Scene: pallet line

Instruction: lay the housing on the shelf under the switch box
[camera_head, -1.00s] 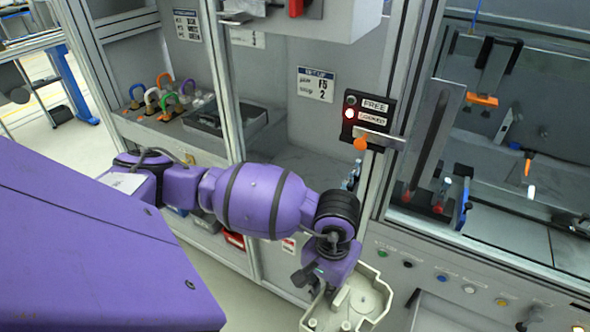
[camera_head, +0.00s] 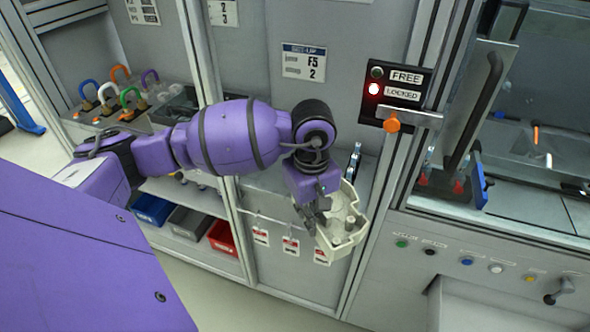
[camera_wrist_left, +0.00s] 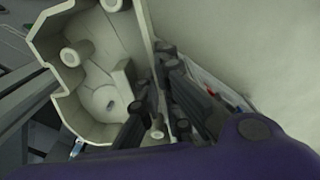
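The housing (camera_head: 345,216) is a cream, open tray-like part with round bosses inside. My left gripper (camera_head: 314,212) is shut on its wall and holds it tilted in the air in front of the cabinet. The left wrist view shows the housing (camera_wrist_left: 98,78) with its wall between the dark fingers (camera_wrist_left: 160,85). The switch box (camera_head: 403,97) is black, marked FREE and LOCKED, with a red lamp lit beside LOCKED. A grey shelf (camera_head: 262,184) lies below and left of it, partly hidden by my left arm. My right gripper is out of view.
Small blue-topped fittings (camera_head: 354,162) stand on the shelf beside the post. An orange knob on a metal latch (camera_head: 392,122) juts out under the switch box. Red-marked tags (camera_head: 291,246) hang below the shelf edge. Coloured bins (camera_head: 224,237) sit lower left.

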